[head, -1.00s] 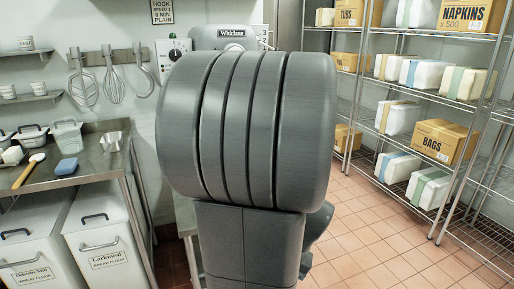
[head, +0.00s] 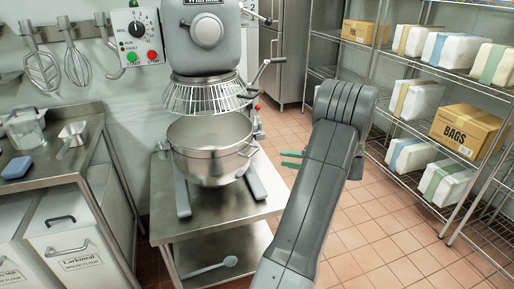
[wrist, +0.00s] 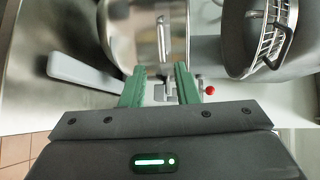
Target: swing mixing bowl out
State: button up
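The steel mixing bowl (head: 212,168) sits upright in the stand mixer (head: 205,45), under its wire guard (head: 205,97). In the wrist view the bowl's shiny wall (wrist: 132,35) fills the upper middle, with a vertical handle (wrist: 164,38) on it. The wire guard (wrist: 268,42) shows at the upper right. My gripper (head: 282,159) is to the right of the bowl, with its green fingers pointing at it. In the wrist view my gripper (wrist: 160,72) is open, with the fingers on either side of grey bracket parts below the handle. I cannot tell whether they touch.
The mixer stands on a steel table (head: 225,222) with a scoop (head: 210,267) on its lower shelf. A red knob (wrist: 210,90) is just right of my fingers. A steel counter (head: 40,172) is at left, wire shelves (head: 450,150) at right. Tiled floor lies between.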

aim_at(253, 153)
jog(key=p+x, duration=0.1)
jog(key=x, duration=1.2)
jog(key=shift+w+a+r, duration=0.1)
jog(key=shift+w+a, duration=0.1)
jog(key=shift+a, duration=0.15)
grip_shut()
